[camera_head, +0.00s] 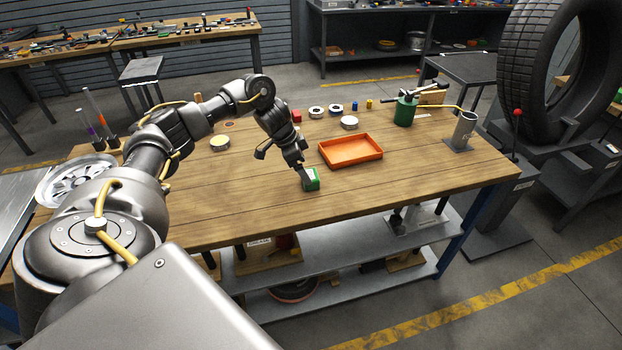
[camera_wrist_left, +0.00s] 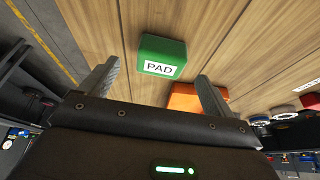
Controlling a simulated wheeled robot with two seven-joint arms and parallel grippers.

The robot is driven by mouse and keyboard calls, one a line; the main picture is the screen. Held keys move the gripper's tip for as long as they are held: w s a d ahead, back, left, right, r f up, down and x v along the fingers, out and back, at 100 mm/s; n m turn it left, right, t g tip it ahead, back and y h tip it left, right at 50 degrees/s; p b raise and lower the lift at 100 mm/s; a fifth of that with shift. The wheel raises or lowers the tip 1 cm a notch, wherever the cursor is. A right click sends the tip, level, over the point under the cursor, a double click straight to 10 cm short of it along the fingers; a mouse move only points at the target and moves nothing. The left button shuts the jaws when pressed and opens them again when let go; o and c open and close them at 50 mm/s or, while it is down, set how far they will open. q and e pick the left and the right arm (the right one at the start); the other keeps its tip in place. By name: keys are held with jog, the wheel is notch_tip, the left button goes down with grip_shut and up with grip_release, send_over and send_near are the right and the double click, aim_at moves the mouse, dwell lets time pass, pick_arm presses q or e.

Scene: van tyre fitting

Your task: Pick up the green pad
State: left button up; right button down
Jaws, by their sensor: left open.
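The green pad (camera_head: 311,182) is a small green block on the wooden workbench, left of and nearer than the orange tray. In the left wrist view the green pad (camera_wrist_left: 162,55) shows a white label reading PAD. My left gripper (camera_head: 303,176) is right at the pad in the head view, partly in front of it. In the left wrist view the left gripper (camera_wrist_left: 158,75) has its two fingers spread apart, with the pad beyond and between the fingertips. Nothing is held in it. My right gripper is not in view.
An orange tray (camera_head: 351,150) sits on the workbench (camera_head: 420,170) just right of the pad. Several small round tins and parts stand behind it. A green can (camera_head: 405,111) and a grey cup (camera_head: 464,130) are at the right. Bare wood lies in front of the tray.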

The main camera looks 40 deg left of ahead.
aim_at(310, 174)
pick_arm(q)
jog(key=shift+w+p+x, duration=0.15)
jog(key=shift+p+x, duration=0.2)
jog(key=shift+x, duration=0.95)
jog(key=shift+w+p+x, duration=0.15)
jog(key=shift+p+x, duration=0.2)
jog(key=shift+x, duration=0.95)
jog(key=shift+d+r, duration=0.1)
jog(key=c, duration=1)
